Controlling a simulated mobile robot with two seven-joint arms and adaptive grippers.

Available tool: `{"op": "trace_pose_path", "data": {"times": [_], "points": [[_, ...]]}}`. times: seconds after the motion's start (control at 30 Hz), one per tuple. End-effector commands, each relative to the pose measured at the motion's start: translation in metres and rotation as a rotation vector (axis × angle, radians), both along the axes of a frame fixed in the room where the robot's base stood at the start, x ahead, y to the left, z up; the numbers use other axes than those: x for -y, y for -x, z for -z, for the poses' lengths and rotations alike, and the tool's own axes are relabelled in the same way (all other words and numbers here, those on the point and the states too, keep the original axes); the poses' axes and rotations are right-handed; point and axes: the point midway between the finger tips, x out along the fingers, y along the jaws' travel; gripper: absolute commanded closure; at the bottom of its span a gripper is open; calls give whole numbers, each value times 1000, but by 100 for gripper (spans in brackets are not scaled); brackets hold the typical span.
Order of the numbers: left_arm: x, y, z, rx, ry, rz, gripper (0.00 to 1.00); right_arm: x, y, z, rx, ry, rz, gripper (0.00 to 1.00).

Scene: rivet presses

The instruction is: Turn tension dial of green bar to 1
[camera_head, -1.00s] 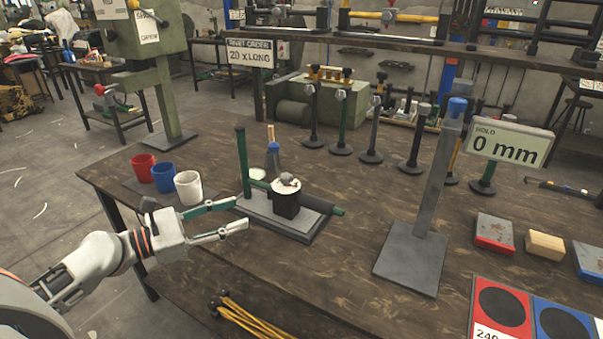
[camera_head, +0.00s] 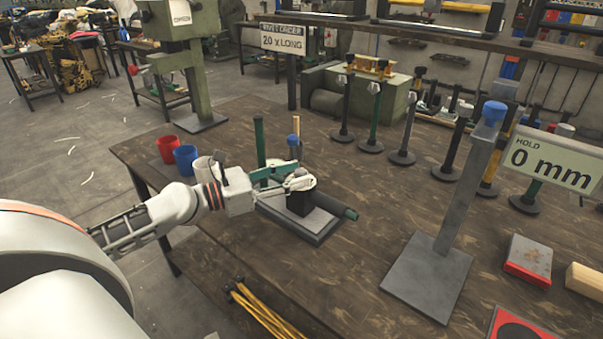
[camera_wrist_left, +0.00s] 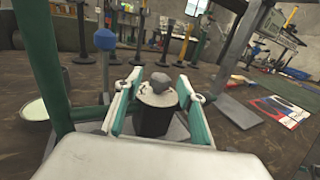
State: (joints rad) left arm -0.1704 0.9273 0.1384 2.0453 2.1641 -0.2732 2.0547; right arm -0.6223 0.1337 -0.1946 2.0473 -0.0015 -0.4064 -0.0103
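The tension dial (camera_wrist_left: 158,88) is a small grey knob on a white disc with markings. It tops a black block (camera_head: 300,204) on a grey base plate (camera_head: 315,227). A green upright bar (camera_head: 260,142) and a green horizontal rod (camera_head: 345,211) belong to this fixture. My left gripper (camera_head: 288,182) is at the dial, its fingers covering most of it in the head view. In the left wrist view the gripper (camera_wrist_left: 160,92) has its green-padded fingers apart, one either side of the dial. Contact with the knob is unclear, and the dial's numbers are unreadable. My right gripper is out of view.
Red (camera_head: 168,149), blue (camera_head: 185,158) and white (camera_head: 204,168) cups stand left of the fixture. A grey stand (camera_head: 448,200) with a "HOLD 0 mm" sign (camera_head: 552,160) rises at right. Yellow-handled tools (camera_head: 265,315) lie at the front. Several upright posts line the back.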

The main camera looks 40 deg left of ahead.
Motion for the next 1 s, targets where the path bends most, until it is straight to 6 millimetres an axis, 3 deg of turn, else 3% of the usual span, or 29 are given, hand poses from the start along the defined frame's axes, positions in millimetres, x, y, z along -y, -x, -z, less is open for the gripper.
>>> {"op": "trace_pose_path", "data": {"times": [0.2, 0.6, 0.63, 0.77, 1.0], "points": [[8, -15, -1, 1, 0, 0, 61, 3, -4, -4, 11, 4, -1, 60], [11, -19, 0, 0, 0, 0, 61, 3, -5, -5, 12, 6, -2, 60], [11, -19, 0, 0, 0, 0, 63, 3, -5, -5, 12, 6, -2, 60], [11, -19, 0, 0, 0, 0, 97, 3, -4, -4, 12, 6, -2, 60], [11, -19, -1, 1, 0, -3, 100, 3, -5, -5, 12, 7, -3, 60]]}}
